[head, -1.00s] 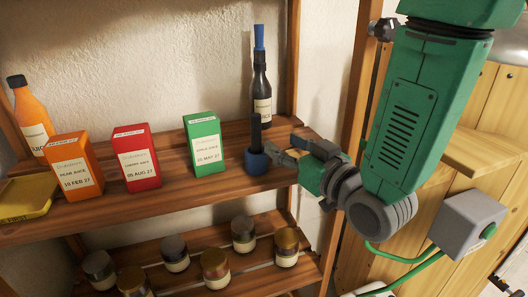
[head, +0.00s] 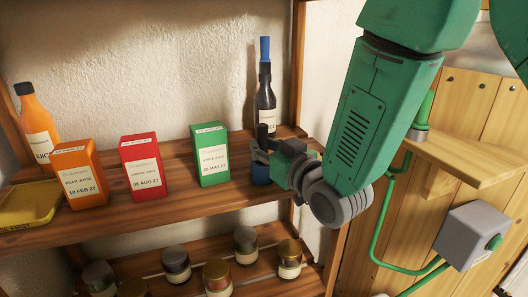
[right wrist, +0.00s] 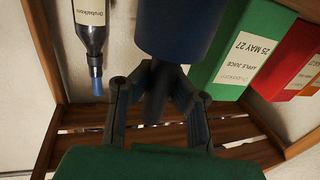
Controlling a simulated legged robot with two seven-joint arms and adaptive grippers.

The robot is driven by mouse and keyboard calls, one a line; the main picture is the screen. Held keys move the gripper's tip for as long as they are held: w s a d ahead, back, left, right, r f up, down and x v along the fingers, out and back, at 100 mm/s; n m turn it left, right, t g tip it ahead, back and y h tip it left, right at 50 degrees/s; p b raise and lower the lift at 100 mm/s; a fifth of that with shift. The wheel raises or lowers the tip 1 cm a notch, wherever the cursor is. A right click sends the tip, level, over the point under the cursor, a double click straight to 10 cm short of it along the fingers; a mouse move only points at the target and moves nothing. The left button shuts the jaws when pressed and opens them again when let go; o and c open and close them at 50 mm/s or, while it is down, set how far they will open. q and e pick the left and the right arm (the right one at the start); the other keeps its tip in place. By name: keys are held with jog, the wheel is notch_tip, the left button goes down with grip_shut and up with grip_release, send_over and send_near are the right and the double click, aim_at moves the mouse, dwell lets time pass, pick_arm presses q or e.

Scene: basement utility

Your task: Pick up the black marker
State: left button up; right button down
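The black marker (head: 262,133) stands upright in a small blue cup (head: 260,174) on the upper wooden shelf, in front of a dark bottle. My right gripper (head: 264,151) is just above the cup, at the marker. In the right wrist view the marker (right wrist: 155,95) lies between the two fingers of my right gripper (right wrist: 158,78), with the blue cup (right wrist: 185,28) beyond. The fingers stand apart on both sides of the marker. Whether either finger touches it is hard to see. My left gripper is not in view.
A green juice box (head: 210,156) stands close left of the cup; red (head: 142,168) and orange (head: 79,174) boxes stand farther left. The dark bottle (head: 266,92) stands close behind. Several jars stand on the lower shelf. A wooden post (head: 299,60) rises at the shelf's right end.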

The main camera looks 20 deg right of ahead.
jog(key=shift+a, duration=0.25)
jog(key=shift+d, duration=0.25)
jog(key=shift+d+r, duration=0.2)
jog(key=shift+r, duration=0.1)
notch_tip(320, 180, up, 9)
jog(key=shift+a+f+p, duration=0.1)
jog(key=shift+a+p, duration=0.05)
jog(key=shift+p, duration=1.1)
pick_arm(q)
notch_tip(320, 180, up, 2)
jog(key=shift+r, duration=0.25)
pick_arm(e)
jog(key=shift+r, duration=0.3)
